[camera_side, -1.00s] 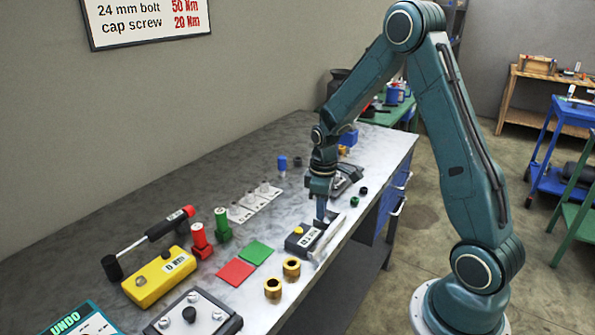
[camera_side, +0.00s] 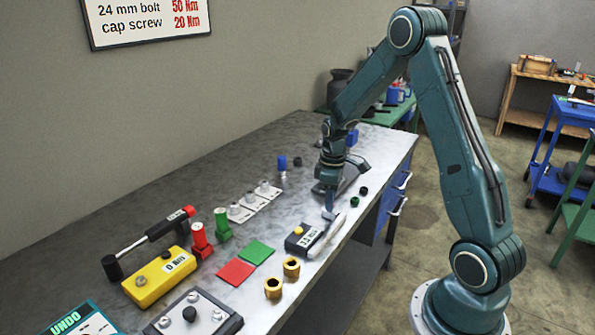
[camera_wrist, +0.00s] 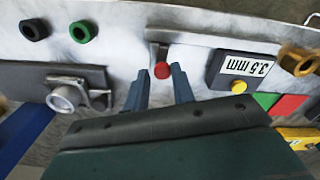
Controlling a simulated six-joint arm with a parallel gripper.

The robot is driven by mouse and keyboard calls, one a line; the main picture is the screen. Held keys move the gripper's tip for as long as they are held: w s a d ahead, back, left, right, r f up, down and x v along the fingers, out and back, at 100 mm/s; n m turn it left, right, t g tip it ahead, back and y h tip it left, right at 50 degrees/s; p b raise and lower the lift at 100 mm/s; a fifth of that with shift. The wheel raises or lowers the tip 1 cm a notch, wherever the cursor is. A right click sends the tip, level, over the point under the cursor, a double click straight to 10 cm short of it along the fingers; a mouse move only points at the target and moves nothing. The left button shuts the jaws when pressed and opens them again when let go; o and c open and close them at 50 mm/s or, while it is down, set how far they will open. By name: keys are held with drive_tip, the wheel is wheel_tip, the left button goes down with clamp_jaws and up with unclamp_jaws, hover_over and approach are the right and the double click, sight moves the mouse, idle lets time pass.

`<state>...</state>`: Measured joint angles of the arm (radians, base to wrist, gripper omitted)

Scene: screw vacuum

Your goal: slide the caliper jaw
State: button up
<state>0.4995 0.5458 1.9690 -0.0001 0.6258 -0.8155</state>
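The caliper has a pale metal bar (camera_side: 327,238) along the front edge of the bench; the bar (camera_wrist: 215,40) also crosses the top of the wrist view. A dark display box (camera_side: 303,240) with a yellow button sits beside the bar; the box (camera_wrist: 240,72) reads 3.5 mm, upside down, in the wrist view. A jaw (camera_wrist: 158,52) with a round red knob (camera_wrist: 162,70) stands left of the box there. My gripper (camera_wrist: 160,72) is open, its two fingers apart on either side of the knob. Contact with the knob cannot be told. In the side view my gripper (camera_side: 328,215) is over the bar's far end.
Brass rings (camera_side: 282,278) and red and green squares (camera_side: 247,262) lie on the near side. A grey fixture (camera_wrist: 65,90) with a metal socket lies left in the wrist view, near black and green rings (camera_wrist: 82,31). A yellow box (camera_side: 158,279) stands further left.

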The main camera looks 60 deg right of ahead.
drive_tip(key=o, duration=0.3)
drive_tip(key=shift+d, duration=0.2)
drive_tip(key=shift+a, duration=0.1)
drive_tip(key=shift+r, duration=0.15)
wheel_tip(320, 180, up, 14)
drive_tip(key=shift+f, duration=0.25)
drive_tip(key=shift+a+r, duration=0.1)
idle(0.4)
